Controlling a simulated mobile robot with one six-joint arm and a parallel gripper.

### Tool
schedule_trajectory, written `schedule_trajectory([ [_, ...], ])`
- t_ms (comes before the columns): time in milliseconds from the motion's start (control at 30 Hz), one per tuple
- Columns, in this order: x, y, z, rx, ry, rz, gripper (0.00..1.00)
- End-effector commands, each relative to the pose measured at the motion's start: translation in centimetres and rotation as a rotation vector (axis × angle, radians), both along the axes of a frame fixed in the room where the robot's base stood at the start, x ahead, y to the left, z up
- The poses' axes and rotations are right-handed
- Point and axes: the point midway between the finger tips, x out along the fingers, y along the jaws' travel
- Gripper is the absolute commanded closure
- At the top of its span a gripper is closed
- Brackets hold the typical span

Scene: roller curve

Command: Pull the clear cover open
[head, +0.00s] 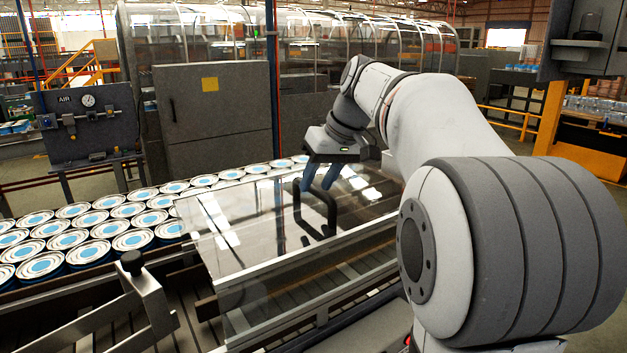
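The clear cover (240,235) is a see-through panel with a metal frame, lying sloped over the conveyor in the middle of the head view. It appears closed. Its black loop handle (325,222) stands up from the panel. My gripper (321,180) reaches down from the right to the top of the handle. Its two blue fingers are apart, one near the handle's left upper end and one further right. I cannot tell whether they touch the handle.
Several cans with blue and white lids (90,220) fill the conveyor at the left. A metal bracket with a black knob (131,262) stands at the front left. A grey cabinet (215,110) and an air panel with a gauge (85,115) stand behind.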

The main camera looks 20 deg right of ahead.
Motion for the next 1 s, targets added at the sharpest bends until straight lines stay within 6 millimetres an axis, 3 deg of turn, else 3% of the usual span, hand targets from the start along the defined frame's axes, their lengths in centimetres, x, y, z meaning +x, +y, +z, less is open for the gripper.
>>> schedule_trajectory([
  [500, -2.5, -2.0, 6.5, -0.002, -0.004, -0.001, 0.62],
  [1000, -2.7, -2.1, 6.9, -0.002, -0.003, 0.000, 0.62],
])
